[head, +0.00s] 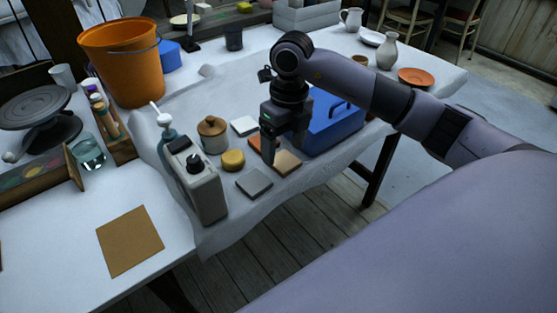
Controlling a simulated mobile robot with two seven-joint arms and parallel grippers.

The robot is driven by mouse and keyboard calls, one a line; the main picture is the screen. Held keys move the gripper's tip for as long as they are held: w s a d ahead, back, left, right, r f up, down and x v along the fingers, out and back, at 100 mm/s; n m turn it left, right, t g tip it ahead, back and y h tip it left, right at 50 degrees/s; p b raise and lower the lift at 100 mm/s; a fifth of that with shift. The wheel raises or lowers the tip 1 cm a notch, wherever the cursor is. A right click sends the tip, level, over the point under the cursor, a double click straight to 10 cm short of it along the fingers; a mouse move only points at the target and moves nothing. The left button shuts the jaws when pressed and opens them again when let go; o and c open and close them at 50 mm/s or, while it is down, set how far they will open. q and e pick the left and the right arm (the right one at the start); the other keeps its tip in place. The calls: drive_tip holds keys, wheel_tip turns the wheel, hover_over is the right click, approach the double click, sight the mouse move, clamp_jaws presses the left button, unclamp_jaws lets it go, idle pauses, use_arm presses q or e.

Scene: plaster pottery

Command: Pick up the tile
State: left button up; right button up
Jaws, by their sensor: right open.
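Several square tiles lie on the cloth-covered table. A grey tile (254,182) is nearest the front edge, a tan-orange tile (288,162) is to its right, and a white tile (244,125) is farther back. A reddish tile (254,141) is partly hidden behind my right gripper. My right gripper (279,152) points down among these tiles, open, with nothing visible between its fingers. It overlaps the far-left part of the tan-orange tile in the picture; I cannot tell whether it touches it. My left gripper is not in view.
A blue toolbox (335,125) stands close to the right of the gripper. A yellow round sponge (233,161), a lidded brown jar (212,135) and a grey box with a black knob (202,190) stand to the left. The table's front edge is near the tiles.

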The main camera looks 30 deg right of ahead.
sight(288, 164)
drive_tip(key=shift+w+d+r+h, duration=0.1)
drive_tip(key=shift+w+d+h, duration=0.05)
drive_tip(key=shift+d, duration=0.25)
drive_tip(key=shift+w+d+r+h, duration=0.1)
drive_tip(key=shift+d+h, duration=0.05)
drive_tip(key=shift+d, duration=0.25)
drive_tip(key=shift+d+f, duration=0.2)
drive_tip(key=shift+f, duration=0.05)
drive_tip(key=f, duration=0.6)
drive_tip(key=shift+w+d+f, duration=0.1)
drive_tip(key=shift+w+f, duration=0.1)
drive_tip(key=shift+w, duration=0.15)
drive_tip(key=c, duration=0.9)
